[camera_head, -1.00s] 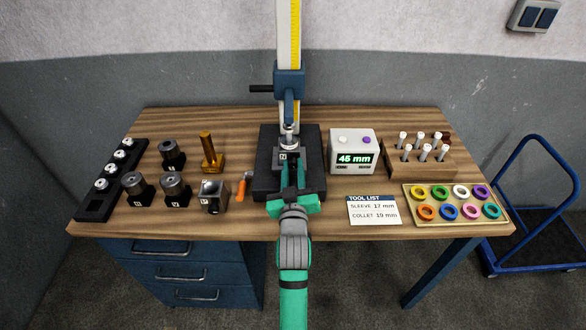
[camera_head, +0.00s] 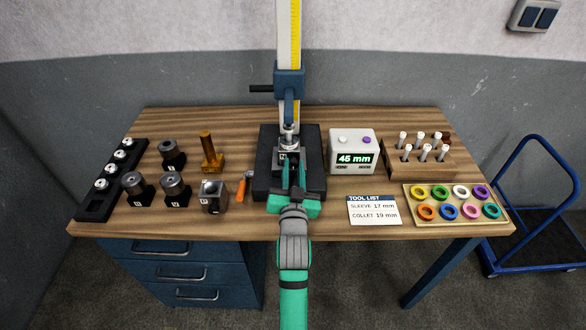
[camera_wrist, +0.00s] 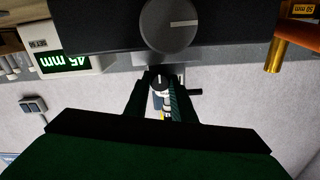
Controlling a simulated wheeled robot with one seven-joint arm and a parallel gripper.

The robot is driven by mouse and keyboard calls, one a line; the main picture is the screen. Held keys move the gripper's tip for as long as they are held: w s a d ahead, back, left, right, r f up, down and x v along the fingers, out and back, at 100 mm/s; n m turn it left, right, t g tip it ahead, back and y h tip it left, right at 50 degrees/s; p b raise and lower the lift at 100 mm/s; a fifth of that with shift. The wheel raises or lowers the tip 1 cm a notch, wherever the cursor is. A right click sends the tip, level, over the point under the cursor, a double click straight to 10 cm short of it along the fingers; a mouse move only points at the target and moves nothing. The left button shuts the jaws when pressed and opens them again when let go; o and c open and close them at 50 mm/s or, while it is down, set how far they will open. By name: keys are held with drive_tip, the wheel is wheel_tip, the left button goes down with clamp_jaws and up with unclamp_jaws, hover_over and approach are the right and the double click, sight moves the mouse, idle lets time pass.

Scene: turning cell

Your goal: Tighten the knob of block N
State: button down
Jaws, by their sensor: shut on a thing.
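A steel block (camera_head: 283,158) with a small white label sits on the black base plate (camera_head: 263,160) of the height gauge, under its spindle. The label's letter is too small to read surely. My gripper (camera_head: 292,174) reaches over the front of the plate to the block. In the wrist view, my gripper (camera_wrist: 160,90) has its fingers shut around a small dark knob (camera_wrist: 159,79) with a white mark. In the head view my fingers hide the knob. A larger grey disc (camera_wrist: 170,22) with a white line shows above the fingers in the wrist view.
Several dark blocks (camera_head: 170,154) and a brass piece (camera_head: 211,152) stand left. An orange-handled tool (camera_head: 241,191) lies close left of the plate. The 45 mm display box (camera_head: 353,142), tool list card (camera_head: 373,210) and tray of coloured rings (camera_head: 458,203) are right.

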drive_tip(key=c, duration=1.8)
unclamp_jaws()
drive_tip(key=shift+o, duration=0.2)
drive_tip(key=shift+s, duration=0.15)
drive_tip(key=s, duration=1)
drive_tip(key=shift+s, duration=0.3)
drive_tip(key=s+f+n+g, duration=0.1)
drive_tip(key=s+f, duration=1.2)
drive_tip(key=s, duration=0.5)
drive_tip(key=s+f+n+g, duration=0.1)
drive_tip(key=s, duration=1.8)
drive_tip(key=shift+f+n+g, duration=0.2)
drive_tip(key=shift+n+g, duration=0.1)
